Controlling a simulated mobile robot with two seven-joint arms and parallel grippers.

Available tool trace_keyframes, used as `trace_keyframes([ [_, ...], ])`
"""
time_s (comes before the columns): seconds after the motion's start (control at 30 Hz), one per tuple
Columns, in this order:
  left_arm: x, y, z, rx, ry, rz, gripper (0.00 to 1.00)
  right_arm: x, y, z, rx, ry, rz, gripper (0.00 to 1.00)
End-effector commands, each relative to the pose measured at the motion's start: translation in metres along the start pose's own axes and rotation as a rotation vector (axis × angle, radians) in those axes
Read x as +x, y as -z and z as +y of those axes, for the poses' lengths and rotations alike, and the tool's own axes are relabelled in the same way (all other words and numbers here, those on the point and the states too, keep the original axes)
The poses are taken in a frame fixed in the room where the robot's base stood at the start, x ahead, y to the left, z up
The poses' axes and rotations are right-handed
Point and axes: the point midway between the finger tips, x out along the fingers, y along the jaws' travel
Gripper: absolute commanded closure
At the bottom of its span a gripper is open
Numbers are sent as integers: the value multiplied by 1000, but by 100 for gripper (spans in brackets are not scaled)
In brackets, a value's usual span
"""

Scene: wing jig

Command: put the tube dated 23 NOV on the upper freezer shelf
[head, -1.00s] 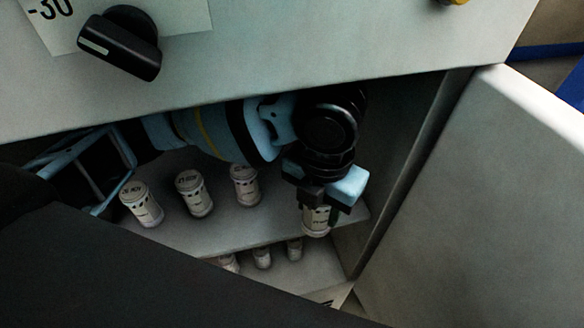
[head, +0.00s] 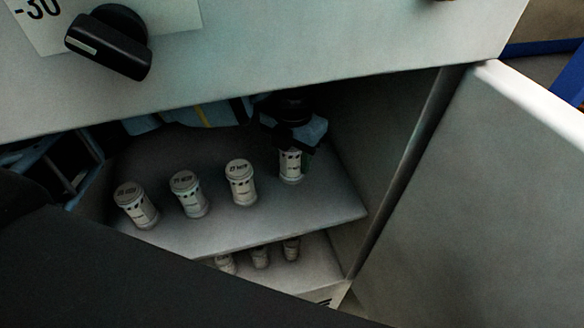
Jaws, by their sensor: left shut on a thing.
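My left gripper (head: 295,142) reaches into the freezer from the left and is shut on a white tube (head: 290,166). The tube is upright at the right end of the upper shelf (head: 290,212), behind the shelf's front edge. Its base looks to be at or just above the shelf; I cannot tell if it touches. Its cap is hidden by the gripper, and its date is not readable. Three more capped tubes (head: 241,183), (head: 188,195), (head: 135,205) stand in a row to its left; their cap dates are too small to read surely. My right gripper is not in view.
The freezer's right inner wall (head: 375,150) is close to the held tube. The open door (head: 490,200) is at the right. A black knob (head: 110,42) sits on the front panel above the opening.

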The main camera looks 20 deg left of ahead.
Motion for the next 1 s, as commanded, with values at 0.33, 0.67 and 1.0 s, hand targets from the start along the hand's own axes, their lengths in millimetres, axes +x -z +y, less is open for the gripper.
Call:
trace_keyframes([
  [0.33, 43, -2, 3, -3, -2, 0, 84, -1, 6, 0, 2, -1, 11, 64],
  [0.67, 47, -2, 3, -1, -1, 2, 84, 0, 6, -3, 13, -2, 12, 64],
  [1.0, 50, -2, 3, -1, -1, 2, 37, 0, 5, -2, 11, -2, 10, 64],
])
